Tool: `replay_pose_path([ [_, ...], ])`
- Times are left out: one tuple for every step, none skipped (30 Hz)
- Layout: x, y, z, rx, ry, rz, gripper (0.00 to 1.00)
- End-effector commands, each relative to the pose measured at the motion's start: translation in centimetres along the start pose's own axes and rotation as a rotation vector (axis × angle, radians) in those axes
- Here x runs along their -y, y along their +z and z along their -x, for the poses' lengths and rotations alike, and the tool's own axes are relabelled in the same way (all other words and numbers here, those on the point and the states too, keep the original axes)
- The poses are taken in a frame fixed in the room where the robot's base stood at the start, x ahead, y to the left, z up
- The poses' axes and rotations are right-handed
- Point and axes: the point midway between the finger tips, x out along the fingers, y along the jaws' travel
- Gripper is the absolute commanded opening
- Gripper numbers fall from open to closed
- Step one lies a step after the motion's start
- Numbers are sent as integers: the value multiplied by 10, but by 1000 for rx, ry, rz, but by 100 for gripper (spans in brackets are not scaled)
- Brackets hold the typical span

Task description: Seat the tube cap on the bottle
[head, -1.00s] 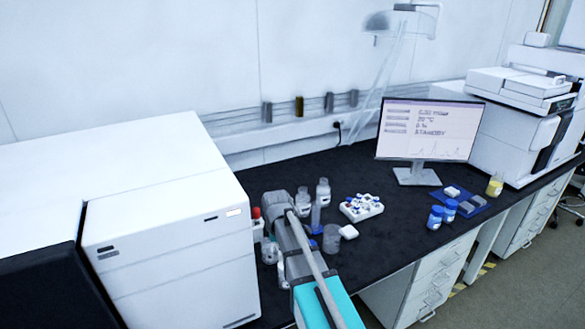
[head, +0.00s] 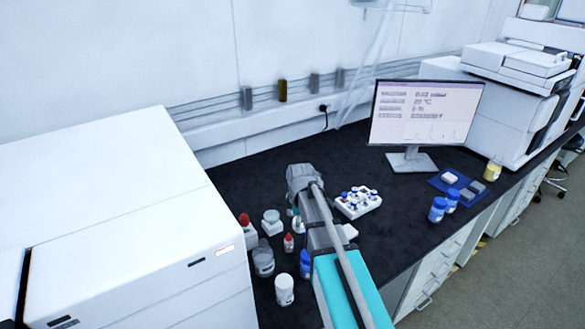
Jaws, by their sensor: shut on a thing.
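My gripper (head: 300,182) shows as a grey bulk at the far end of my arm, over the dark bench left of the vial rack. It is shut on the tube cap, but the fingertips and cap are too small and covered to make out. A small clear and teal-tinted piece (head: 296,221) shows just below it; I cannot tell whether this is a bottle or part of what I hold. The two clear bottles seen earlier near this spot are not clearly visible now; my arm covers part of that area.
Left of my arm stand a red-capped bottle (head: 246,226), a pale-lidded jar (head: 271,220), a small red-capped bottle (head: 288,243), a grey jar (head: 263,262) and a white jar (head: 284,290). A blue-capped bottle (head: 305,262) is close beside my arm. The vial rack (head: 372,206) stands right; a monitor (head: 424,115) is behind.

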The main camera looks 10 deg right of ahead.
Motion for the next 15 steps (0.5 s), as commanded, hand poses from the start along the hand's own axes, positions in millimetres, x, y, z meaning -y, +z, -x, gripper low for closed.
replay_pose_path([
  [2,-3,0,0,0,6,28],
  [2,-5,0,0,0,9,28],
  [3,-7,0,0,0,13,28],
  [4,-8,0,0,0,15,28],
  [4,-9,0,0,0,17,28],
  [5,-11,0,0,0,20,28],
  [5,-12,0,0,0,21,28],
  [5,-12,0,0,0,22,28],
  [6,-13,0,0,0,24,28],
  [6,-14,0,0,0,25,28],
  [6,-14,0,0,0,26,28],
  [6,-15,0,0,0,26,28],
  [6,-15,0,0,0,27,28],
  [6,-15,0,0,0,27,28],
  [6,-16,1,0,0,26,28],
])
